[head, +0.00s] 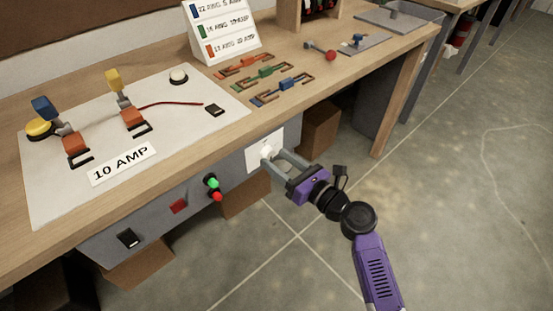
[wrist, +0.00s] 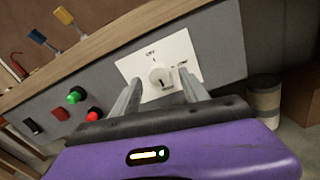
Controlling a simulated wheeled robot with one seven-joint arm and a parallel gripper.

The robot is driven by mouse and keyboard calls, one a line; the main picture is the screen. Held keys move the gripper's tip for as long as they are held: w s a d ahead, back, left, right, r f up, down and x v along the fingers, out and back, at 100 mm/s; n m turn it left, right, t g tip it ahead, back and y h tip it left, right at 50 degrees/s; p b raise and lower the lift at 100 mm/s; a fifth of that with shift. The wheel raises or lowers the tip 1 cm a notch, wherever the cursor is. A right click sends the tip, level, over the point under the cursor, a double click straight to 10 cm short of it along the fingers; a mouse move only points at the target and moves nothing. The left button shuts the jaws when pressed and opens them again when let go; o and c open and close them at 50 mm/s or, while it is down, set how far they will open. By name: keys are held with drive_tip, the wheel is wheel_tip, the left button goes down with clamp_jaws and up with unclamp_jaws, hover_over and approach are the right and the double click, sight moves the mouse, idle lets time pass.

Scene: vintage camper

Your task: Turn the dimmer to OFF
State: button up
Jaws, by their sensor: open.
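The dimmer is a round off-white knob (wrist: 160,78) on a white plate (wrist: 180,50), set in the grey panel under the bench top. Small dark lettering is printed around the knob, too blurred to read surely. A dark mark shows on the knob's face. In the head view the knob (head: 267,152) sits at the fingertips. My gripper (head: 279,160) is open, with its fingers pointing at the panel. In the wrist view the two fingers of my gripper (wrist: 160,85) stand on either side of the knob. I cannot tell if they touch it.
Green (head: 211,182) and red (head: 217,197) buttons and a black switch (head: 128,238) are on the panel left of the dimmer. The wooden bench edge overhangs above. A white board (head: 60,192) labelled 10 AMP lies on the bench. Open floor is to the right.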

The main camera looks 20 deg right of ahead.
drive_tip(key=shift+w+a, duration=0.2)
drive_tip(key=shift+w, duration=0.25)
drive_tip(key=shift+c, duration=0.2)
clamp_jaws()
